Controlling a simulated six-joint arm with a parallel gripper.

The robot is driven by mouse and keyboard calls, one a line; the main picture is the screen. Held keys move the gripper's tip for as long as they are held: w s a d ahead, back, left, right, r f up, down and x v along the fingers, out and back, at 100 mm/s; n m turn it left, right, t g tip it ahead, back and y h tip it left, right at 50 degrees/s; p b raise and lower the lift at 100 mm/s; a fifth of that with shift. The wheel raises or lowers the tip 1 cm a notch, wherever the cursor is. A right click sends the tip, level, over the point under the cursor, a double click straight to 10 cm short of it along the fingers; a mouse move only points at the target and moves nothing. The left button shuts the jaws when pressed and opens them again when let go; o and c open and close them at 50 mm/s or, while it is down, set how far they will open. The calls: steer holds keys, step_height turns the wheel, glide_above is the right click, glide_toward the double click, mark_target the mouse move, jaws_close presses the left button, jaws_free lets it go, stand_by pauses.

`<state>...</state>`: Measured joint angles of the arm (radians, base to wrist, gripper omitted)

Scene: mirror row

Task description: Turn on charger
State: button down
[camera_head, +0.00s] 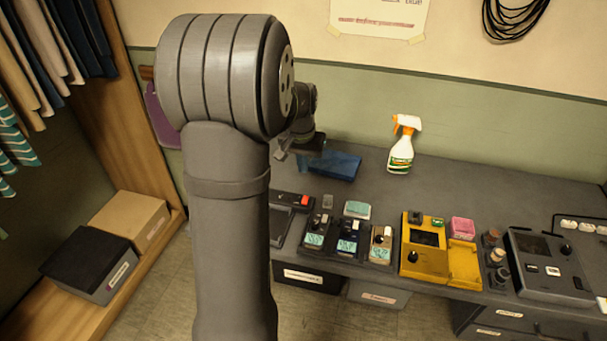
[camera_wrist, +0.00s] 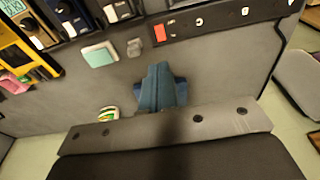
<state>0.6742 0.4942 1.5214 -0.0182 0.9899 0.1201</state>
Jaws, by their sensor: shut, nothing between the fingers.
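No readable label shows which device is the charger. A yellow unit (camera_head: 424,247) with a dark screen and a black knob stands on the bench, with a yellow tray beside it. A dark strip (camera_wrist: 225,18) with a red switch (camera_wrist: 165,31) lies at the row's end.
A spray bottle (camera_head: 401,147) stands behind the row. A teal sponge (camera_head: 357,209), a grey block (camera_head: 327,201) and a pink block (camera_head: 462,228) lie near the devices. A dark panel unit (camera_head: 548,268) stands at the right. The back of the bench is mostly clear.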

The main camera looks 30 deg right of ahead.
mark_target(306, 197)
steer(key=shift+r, duration=0.3)
steer(key=shift+w+d, duration=0.45)
steer(key=shift+w, duration=0.05)
steer(key=shift+f, duration=0.1)
steer(key=f, duration=0.4)
steer(key=w+d+f, duration=0.1)
steer(key=f, duration=0.8)
steer(key=shift+w+d+f, duration=0.2)
steer(key=shift+f, duration=0.15)
